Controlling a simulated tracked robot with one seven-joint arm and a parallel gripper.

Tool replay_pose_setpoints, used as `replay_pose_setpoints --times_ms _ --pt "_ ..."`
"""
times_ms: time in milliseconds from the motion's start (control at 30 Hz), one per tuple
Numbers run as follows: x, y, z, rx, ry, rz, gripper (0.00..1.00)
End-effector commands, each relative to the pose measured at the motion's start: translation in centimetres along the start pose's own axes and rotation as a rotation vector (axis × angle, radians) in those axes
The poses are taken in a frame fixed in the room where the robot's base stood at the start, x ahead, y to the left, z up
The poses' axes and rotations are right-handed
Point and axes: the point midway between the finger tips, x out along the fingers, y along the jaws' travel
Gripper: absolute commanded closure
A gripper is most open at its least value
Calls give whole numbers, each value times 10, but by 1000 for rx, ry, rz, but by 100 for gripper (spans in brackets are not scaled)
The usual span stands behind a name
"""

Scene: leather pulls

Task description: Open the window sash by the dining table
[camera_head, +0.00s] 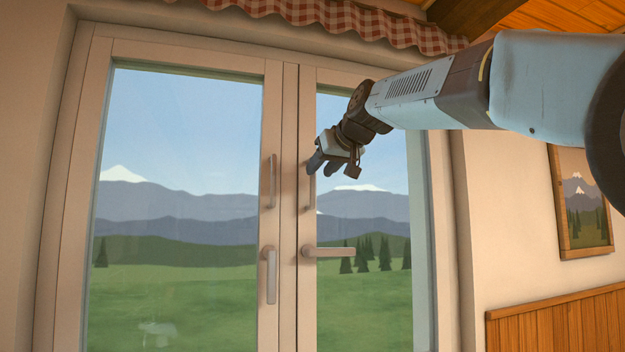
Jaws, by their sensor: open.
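The window has two pale wooden sashes, and both look shut. The left sash (272,120) has a vertical bar pull (271,182) and, below it, a lever handle (270,276) that points down. The right sash (306,290) has a vertical bar pull (307,192) and a lever handle (332,251) turned level, pointing right. My gripper (320,166) is open in front of the right sash, at the upper part of its pull. It partly covers that pull. I cannot tell whether the fingers touch it or stand around it. No dining table shows.
A red checked valance (350,20) hangs above the window. My arm crosses from the upper right. A framed mountain picture (582,200) hangs on the right wall, above wooden panelling (560,322). The space before the left sash is clear.

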Motion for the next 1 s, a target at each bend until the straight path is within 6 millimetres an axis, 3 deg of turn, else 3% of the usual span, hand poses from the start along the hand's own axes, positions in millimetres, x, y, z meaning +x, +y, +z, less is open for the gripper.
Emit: replay_pose_setpoints --times_ms 100,300,767,1000 --pt "21 1 0 -1 -2 0 60" --pt "45 0 1 0 -2 0 60" --pt "54 0 0 -1 -1 0 60" --pt "54 -1 0 -1 -1 -1 83"
